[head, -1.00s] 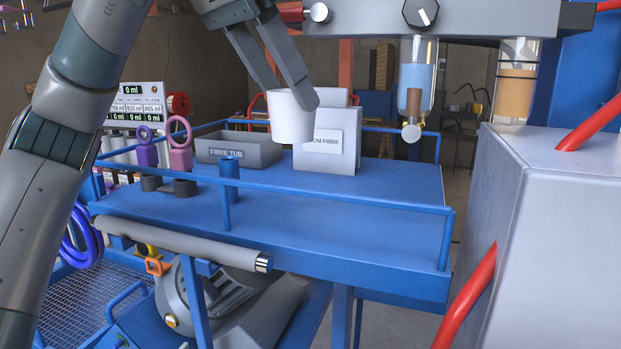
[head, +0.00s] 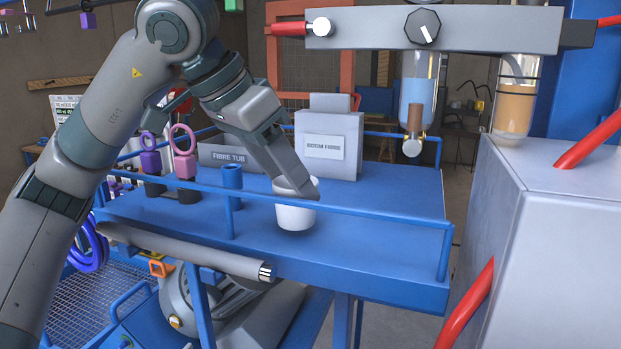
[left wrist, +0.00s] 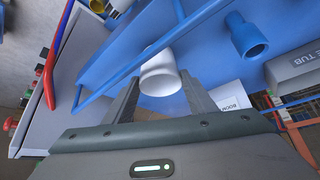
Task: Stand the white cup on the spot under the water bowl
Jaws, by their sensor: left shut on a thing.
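The white cup (head: 295,217) is upright between the fingers of my left gripper (head: 298,190), low over the blue bench just behind its front rail. I cannot tell whether its base touches the bench. In the left wrist view, the cup (left wrist: 161,72) sits between the two fingertips (left wrist: 160,82), which are shut on it. The water bowl (head: 418,85), a clear vessel with blue liquid and a tap below, hangs from a grey bar to the right of and above the cup. My right gripper is not in view.
The blue bench (head: 390,205) is clear right of the cup, with rails (head: 360,213) around its edge. A grey fibre tub (head: 222,157) and a boom fibre box (head: 330,147) stand behind. A blue socket (head: 232,180) stands left. A grey cabinet (head: 560,230) is at right.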

